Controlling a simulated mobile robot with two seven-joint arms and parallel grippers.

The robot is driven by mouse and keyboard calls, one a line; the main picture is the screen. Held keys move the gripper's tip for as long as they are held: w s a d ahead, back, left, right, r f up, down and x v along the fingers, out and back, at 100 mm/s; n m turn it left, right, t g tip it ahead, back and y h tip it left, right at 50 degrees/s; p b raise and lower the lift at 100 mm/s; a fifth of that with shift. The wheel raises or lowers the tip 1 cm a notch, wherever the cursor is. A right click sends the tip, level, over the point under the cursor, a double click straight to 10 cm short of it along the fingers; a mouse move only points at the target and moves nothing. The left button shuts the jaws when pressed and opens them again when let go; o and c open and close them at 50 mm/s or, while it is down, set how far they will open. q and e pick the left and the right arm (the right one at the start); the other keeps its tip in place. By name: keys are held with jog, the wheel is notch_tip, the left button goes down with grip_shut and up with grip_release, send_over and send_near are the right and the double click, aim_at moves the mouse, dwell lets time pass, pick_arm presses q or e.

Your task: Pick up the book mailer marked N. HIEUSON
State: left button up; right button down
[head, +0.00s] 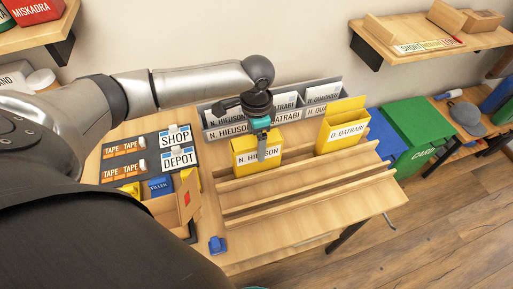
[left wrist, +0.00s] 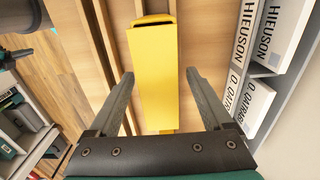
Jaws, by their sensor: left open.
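The yellow book mailer marked N. HIEUSON (head: 243,158) stands upright in the slatted wooden rack (head: 300,196) in the head view. My left gripper (head: 262,152) is pointed down at it, with one finger in front of its label. In the left wrist view the yellow mailer (left wrist: 152,100) lies between the two open fingers of my left gripper (left wrist: 160,76). A gap shows on each side, and the fingers do not grip it. The far finger is hidden in the head view.
A second yellow mailer (head: 342,128), marked QATRABI, stands to the right in the rack. A grey sorter (head: 212,134) with name labels is close behind. SHOP and DEPOT signs (head: 176,138) and a cardboard box (head: 188,196) are at left. The rack's front slats are empty.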

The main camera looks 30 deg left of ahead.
pick_arm(q)
jog(key=shift+c, duration=0.4)
grip_shut()
dwell(0.4)
